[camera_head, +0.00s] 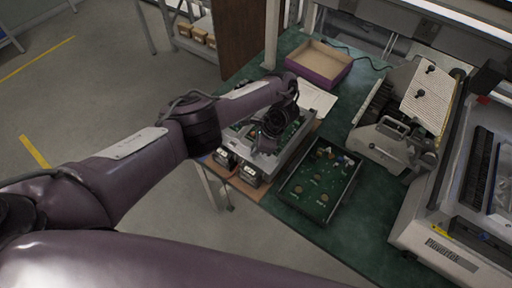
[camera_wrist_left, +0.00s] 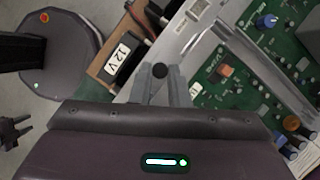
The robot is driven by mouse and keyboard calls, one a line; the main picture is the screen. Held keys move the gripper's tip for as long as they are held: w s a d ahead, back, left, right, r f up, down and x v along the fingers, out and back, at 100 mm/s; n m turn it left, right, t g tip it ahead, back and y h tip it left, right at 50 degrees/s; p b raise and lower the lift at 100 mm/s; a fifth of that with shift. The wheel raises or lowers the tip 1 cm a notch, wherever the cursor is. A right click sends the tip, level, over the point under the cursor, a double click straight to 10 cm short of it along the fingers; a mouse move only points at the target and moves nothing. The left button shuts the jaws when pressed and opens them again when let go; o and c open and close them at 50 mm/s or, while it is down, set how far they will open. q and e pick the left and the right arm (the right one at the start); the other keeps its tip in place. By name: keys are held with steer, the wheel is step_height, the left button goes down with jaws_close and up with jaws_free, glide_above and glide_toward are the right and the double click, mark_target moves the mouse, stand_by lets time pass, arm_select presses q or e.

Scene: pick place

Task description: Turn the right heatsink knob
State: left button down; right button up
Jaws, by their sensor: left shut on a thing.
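My left gripper (camera_head: 267,133) reaches over a grey metal fixture (camera_head: 288,158) holding green circuit boards, near the left edge of the green bench. In the left wrist view, my left gripper (camera_wrist_left: 160,84) has its two grey fingers close together on a small round black knob (camera_wrist_left: 160,71). The knob sits between the fingertips, at the side of the fixture's pale metal frame (camera_wrist_left: 192,28). The arm and gripper hide the knob in the head view. Any second heatsink knob is not clearly visible.
Two power units (camera_head: 249,174), one labelled 12V (camera_wrist_left: 118,58), stand beside the fixture. A dark tray with a green board (camera_head: 318,190) lies to its right. A purple open box (camera_head: 319,64) is behind. Grey machines (camera_head: 397,140) fill the bench's right side.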

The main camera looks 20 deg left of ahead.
arm_select(q)
steer(key=n+b, duration=0.1)
steer(key=n+g+b, duration=0.1)
steer(key=n, duration=0.1)
steer(key=shift+w+f+n+h, duration=0.15)
steer(key=shift+f+n+h, duration=0.05)
steer(key=shift+n+h, duration=0.1)
steer(key=shift+a+n+g+h+b, duration=0.15)
steer(key=shift+n+g+b, duration=0.2)
steer(key=shift+n+b, duration=0.4)
steer(key=shift+n+g+h+b, duration=0.15)
steer(key=shift+n+g+b, duration=0.2)
steer(key=shift+n+b, duration=0.4)
steer(key=shift+r+n+p, duration=0.15)
steer(key=shift+n+p, duration=0.3)
steer(key=shift+n, duration=0.25)
steer(key=shift+n+h, duration=0.3)
steer(key=shift+a, duration=0.1)
steer(key=c, duration=1.4)
jaws_free()
steer(key=shift+w, duration=0.1)
steer(key=shift+o, duration=0.2)
